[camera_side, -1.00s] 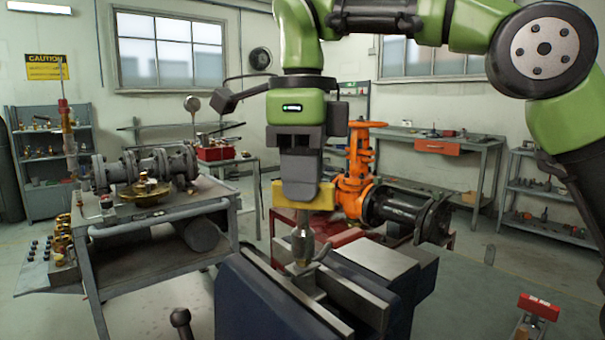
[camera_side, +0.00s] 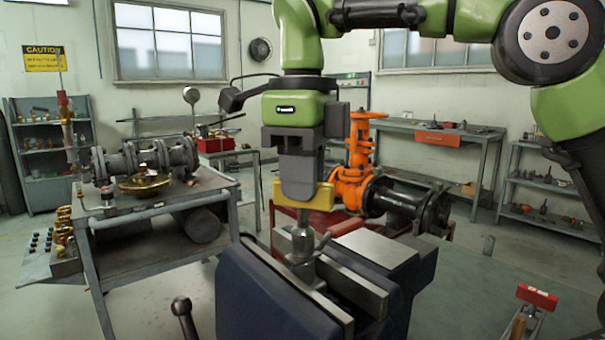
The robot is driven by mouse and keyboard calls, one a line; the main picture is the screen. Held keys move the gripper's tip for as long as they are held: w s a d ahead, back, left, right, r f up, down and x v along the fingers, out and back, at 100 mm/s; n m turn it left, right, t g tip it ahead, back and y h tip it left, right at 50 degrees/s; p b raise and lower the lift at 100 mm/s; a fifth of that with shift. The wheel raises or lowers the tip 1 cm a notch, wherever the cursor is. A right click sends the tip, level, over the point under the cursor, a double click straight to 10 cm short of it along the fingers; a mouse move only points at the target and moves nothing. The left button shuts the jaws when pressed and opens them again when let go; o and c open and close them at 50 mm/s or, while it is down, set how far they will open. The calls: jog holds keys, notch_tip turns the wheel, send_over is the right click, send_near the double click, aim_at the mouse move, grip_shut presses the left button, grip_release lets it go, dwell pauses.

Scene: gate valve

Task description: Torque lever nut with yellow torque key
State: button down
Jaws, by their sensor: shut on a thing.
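My gripper (camera_side: 300,190) points straight down over the vise and is shut on the yellow torque key (camera_side: 325,196). Yellow shows on both sides of the grey jaws. The key's grey metal shaft (camera_side: 303,216) hangs below the jaws and meets a metal lever nut part (camera_side: 301,246) held upright between the vise jaws. A thin lever (camera_side: 323,242) sticks out from this part to the right. The shaft and the part look in line and touching, but the exact seating is too small to tell. The vise (camera_side: 262,290) is dark blue with light metal jaws.
An orange gate valve (camera_side: 356,160) with black pipe stands behind the vise. A workbench with flanged pipework (camera_side: 145,160) is at the left. A red-topped tool (camera_side: 536,297) is at front right. Shelves (camera_side: 545,185) stand at the right.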

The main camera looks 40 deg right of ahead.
jog(key=shift+m, duration=1.2)
jog(key=m, duration=0.4)
jog(key=shift+r, duration=1.35)
